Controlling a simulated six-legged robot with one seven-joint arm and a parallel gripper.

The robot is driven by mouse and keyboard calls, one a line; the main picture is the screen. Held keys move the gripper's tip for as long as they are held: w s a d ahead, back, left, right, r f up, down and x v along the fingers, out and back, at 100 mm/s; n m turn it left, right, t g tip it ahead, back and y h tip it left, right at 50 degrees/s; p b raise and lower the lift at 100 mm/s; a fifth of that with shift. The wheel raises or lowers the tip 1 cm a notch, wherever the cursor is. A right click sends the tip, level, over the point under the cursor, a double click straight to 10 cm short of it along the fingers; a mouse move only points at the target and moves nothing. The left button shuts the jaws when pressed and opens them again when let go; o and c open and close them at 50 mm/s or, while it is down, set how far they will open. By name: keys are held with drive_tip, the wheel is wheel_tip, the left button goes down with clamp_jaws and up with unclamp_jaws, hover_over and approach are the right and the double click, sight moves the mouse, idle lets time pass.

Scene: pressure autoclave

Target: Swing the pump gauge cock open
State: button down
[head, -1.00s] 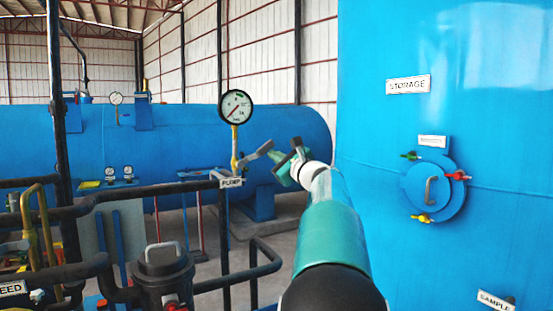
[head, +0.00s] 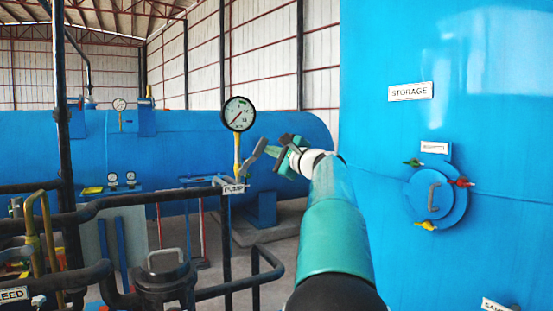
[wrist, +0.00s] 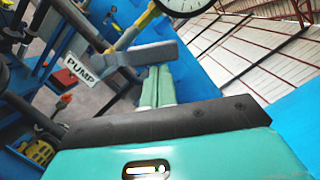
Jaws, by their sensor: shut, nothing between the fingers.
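The pump gauge (head: 239,113) is a white dial with a black rim on a yellow stem above the PUMP label (head: 233,189). Its cock has a grey lever (head: 257,152) that slants up to the right from the stem. In the wrist view the lever (wrist: 145,55) lies across the front of my fingers, beside the PUMP label (wrist: 82,70). My gripper (head: 273,150) is at the lever's free end, on its right side. In the wrist view its green fingers (wrist: 157,72) are shut together, with nothing between them. The tips meet the lever's edge in the picture; I cannot tell if they touch.
Black pipe rails (head: 110,200) run below and left of the gauge. A black capped housing (head: 165,275) stands at the lower left. The blue storage tank (head: 385,140) fills the right side. A long blue horizontal vessel (head: 180,140) lies behind the gauge.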

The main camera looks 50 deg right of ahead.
sight(260, 142)
drive_tip(key=a+r+n, duration=0.1)
drive_tip(key=n, duration=0.1)
drive_tip(key=a+r+n, duration=0.1)
drive_tip(key=shift+w+a+n+g, duration=0.15)
drive_tip(key=shift+w+n+g, duration=0.25)
drive_tip(key=shift+w+a+r+n+g+y, duration=0.2)
drive_tip(key=shift+a+n, duration=0.25)
drive_tip(key=shift+n, duration=0.2)
drive_tip(key=shift+w+a+r+n+g+y, duration=0.1)
drive_tip(key=shift+a+r+n, duration=0.1)
drive_tip(key=shift+a+n, duration=0.35)
drive_tip(key=shift+d, duration=0.25)
